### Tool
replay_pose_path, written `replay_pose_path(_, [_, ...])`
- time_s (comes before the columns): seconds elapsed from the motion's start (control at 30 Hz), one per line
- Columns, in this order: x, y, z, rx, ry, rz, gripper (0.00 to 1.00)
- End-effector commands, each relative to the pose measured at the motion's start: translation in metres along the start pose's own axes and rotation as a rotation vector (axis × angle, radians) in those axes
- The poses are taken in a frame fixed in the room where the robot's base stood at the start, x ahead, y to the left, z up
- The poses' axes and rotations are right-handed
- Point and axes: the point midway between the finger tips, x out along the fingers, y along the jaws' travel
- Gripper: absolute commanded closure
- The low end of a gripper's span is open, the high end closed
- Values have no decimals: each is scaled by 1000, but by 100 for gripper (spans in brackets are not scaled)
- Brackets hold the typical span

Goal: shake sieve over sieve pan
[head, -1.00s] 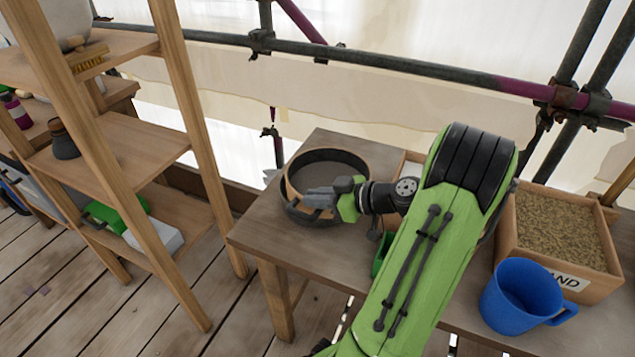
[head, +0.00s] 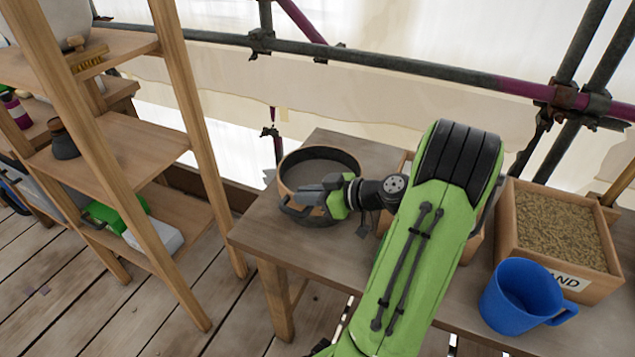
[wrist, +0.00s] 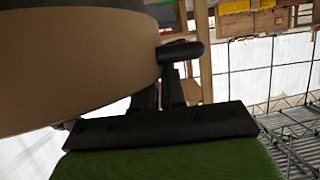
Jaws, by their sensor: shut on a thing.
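The sieve (head: 286,183), round with a tan wooden wall and a dark inside, is at the left end of the table in the head view. My gripper (head: 308,198) is at its near side, shut on its dark handle. In the wrist view the sieve's tan wall (wrist: 75,70) fills the upper left, and the dark handle (wrist: 182,51) sits at the fingers. A dark rim shows around and below the sieve. I cannot clearly tell the sieve pan from the sieve, or how large the gap between them is.
On the table's right stand a box of sand (head: 560,232) and a blue mug (head: 520,297). My arm hides the table's middle and most of another wooden box. A wooden shelf (head: 110,150) stands at left. Scaffold pipes (head: 400,68) run behind.

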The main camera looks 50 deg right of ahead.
Motion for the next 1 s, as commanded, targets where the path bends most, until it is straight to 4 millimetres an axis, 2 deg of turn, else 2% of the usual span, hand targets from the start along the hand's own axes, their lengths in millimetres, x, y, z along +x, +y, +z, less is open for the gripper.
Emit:
replay_pose_path(0.03, [0, 1, 5, 8, -12, 4, 88])
replay_pose_path(0.2, [0, 1, 5, 7, -11, 4, 62])
replay_pose_path(0.23, [0, 1, 4, 6, -11, 4, 60])
replay_pose_path(0.53, [-5, 1, 2, 3, -7, 5, 60])
replay_pose_path(0.67, [-32, 2, 2, 3, -8, 11, 60])
replay_pose_path(0.9, [-95, 2, 3, 3, -10, 9, 60])
replay_pose_path(1.0, [-111, 2, 3, 3, -9, 8, 60])
